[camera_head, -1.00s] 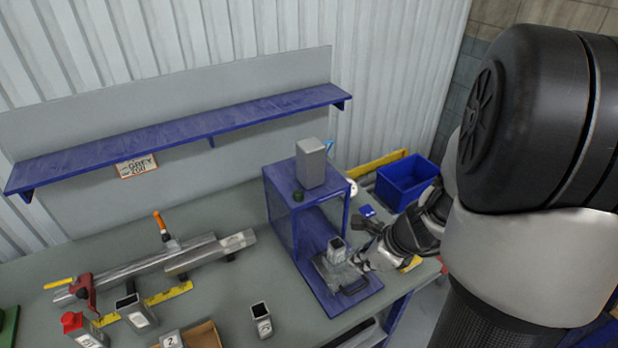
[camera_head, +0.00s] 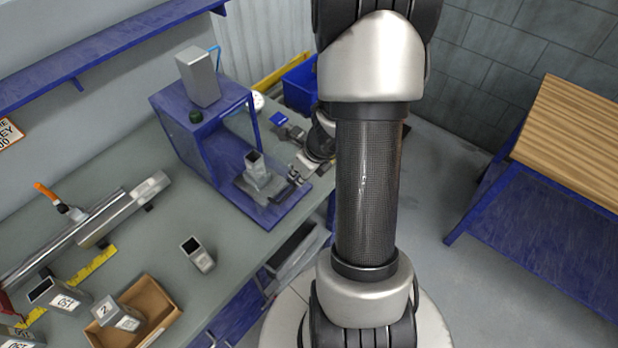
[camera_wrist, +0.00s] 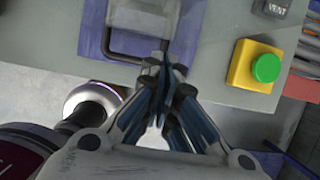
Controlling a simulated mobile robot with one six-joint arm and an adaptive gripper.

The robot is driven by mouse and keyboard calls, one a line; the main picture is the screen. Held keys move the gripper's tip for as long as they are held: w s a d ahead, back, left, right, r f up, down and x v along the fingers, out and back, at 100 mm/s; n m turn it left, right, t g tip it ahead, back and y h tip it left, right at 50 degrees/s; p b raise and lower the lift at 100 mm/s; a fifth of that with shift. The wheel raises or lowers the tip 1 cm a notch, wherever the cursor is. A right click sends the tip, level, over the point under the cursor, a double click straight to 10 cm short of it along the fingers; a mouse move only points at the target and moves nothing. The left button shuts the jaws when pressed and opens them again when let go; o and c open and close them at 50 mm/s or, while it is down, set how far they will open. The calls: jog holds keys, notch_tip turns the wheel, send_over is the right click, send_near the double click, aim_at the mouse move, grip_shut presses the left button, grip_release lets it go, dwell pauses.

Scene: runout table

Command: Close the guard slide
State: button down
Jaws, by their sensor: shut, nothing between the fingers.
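The blue guard box (camera_head: 178,130) stands on the bench with its front side open. The guard slide (camera_head: 238,187) is a grey plate, drawn out over the box's blue base in front of the opening. A square grey tube (camera_head: 256,168) stands upright at the slide. The slide's dark bow handle shows in the wrist view (camera_wrist: 133,50). My gripper (camera_head: 294,178) is beside the slide's outer end. In the wrist view my gripper (camera_wrist: 165,72) is shut and empty, with its fingertips close to the handle's right side; I cannot tell whether they touch.
A yellow box with a green button (camera_wrist: 265,68) sits right of my fingers. A grey block (camera_head: 200,77) stands on the guard box. A blue bin (camera_head: 300,85) is behind my arm. A loose tube (camera_head: 198,254) and a cardboard box (camera_head: 150,300) lie on the bench.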

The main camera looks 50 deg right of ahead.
jog(key=shift+w, duration=0.7)
jog(key=shift+w+a, duration=0.1)
